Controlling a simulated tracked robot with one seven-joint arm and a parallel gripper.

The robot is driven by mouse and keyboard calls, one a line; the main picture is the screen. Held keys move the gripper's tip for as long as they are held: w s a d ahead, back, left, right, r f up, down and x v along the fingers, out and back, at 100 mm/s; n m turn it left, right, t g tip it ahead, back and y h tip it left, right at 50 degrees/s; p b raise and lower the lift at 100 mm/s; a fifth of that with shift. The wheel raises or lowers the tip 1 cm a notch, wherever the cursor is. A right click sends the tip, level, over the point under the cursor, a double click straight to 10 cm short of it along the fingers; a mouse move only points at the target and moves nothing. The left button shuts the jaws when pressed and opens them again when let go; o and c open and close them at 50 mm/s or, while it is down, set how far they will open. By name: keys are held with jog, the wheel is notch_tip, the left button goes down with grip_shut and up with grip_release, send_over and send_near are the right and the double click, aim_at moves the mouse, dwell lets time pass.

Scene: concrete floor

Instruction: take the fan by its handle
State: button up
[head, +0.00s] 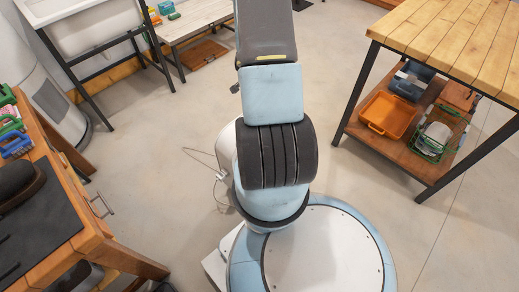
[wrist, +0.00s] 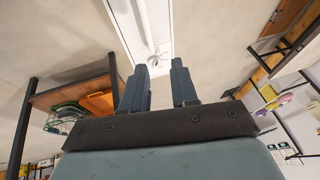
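My gripper (wrist: 160,66) shows in the wrist view with its two dark fingers apart and nothing between them. In the head view my arm stands up from the middle and leaves the frame at the top, so the gripper is out of sight there. I cannot make out a fan with a handle for certain in either view. A dark rounded object (head: 20,183) lies on a dark mat (head: 45,225) on the left workbench, cut off by the frame edge; I cannot tell what it is.
The wooden workbench (head: 88,240) is at left, a wood-topped table (head: 455,40) at right. Its lower shelf holds an orange bin (head: 387,115) and a green wire basket (head: 434,138). A white sink (head: 88,25) and a low bench (head: 190,18) stand behind. Floor between is clear.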

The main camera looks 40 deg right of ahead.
jog(key=shift+m, duration=0.3)
jog(key=shift+s+d+x, duration=0.1)
jog(key=shift+s+x, duration=0.25)
jog(key=shift+x, duration=2.3)
jog(key=shift+s+d+x, duration=0.1)
jog(key=shift+s+x, duration=0.2)
jog(key=shift+x, duration=2.35)
jog(key=shift+s+d+x, duration=0.1)
jog(key=shift+s+x, duration=0.25)
jog(key=shift+x, duration=2.3)
jog(key=shift+f, duration=0.15)
grip_shut()
